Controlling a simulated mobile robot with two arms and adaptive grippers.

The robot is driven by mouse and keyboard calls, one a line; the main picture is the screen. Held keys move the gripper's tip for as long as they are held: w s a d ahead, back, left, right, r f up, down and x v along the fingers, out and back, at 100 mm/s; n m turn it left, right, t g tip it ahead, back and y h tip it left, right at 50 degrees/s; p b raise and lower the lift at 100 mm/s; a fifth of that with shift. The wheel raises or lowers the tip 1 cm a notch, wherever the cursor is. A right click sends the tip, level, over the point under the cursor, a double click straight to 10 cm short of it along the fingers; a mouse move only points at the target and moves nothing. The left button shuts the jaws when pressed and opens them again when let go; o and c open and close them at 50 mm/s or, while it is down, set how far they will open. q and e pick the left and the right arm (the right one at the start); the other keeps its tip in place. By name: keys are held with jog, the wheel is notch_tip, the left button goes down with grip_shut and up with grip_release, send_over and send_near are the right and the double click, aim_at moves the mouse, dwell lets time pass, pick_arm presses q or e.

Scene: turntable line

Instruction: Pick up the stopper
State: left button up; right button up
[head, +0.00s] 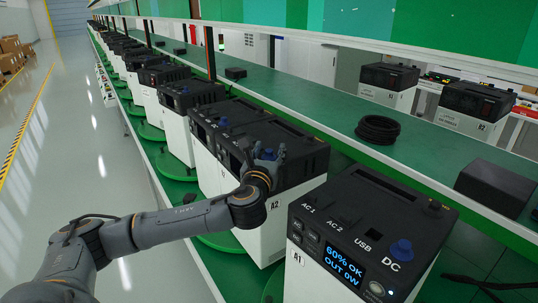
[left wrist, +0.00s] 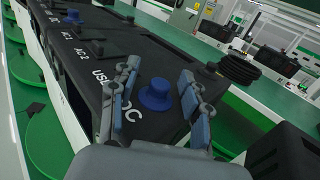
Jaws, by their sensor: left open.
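A blue stopper (left wrist: 157,95) sits on the black top of a power unit beside the printed letters DC. In the left wrist view it stands between the two fingers of my open left gripper (left wrist: 160,100), with a visible gap to each finger. In the head view my left gripper (head: 267,154) is over the top of the unit marked A2 (head: 276,208), and its fingers largely hide the stopper there. My right gripper is not in view.
A row of similar units on green turntables (head: 177,165) runs away to the upper left, some with blue stoppers (head: 223,121). On the green bench (head: 330,107) behind lie a black cable coil (head: 378,129) and a dark box (head: 494,187). The aisle floor at left is clear.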

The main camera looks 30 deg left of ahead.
pick_arm(q)
jog(key=shift+s, duration=0.15)
jog(key=shift+c, duration=0.4)
jog(key=c, duration=0.9)
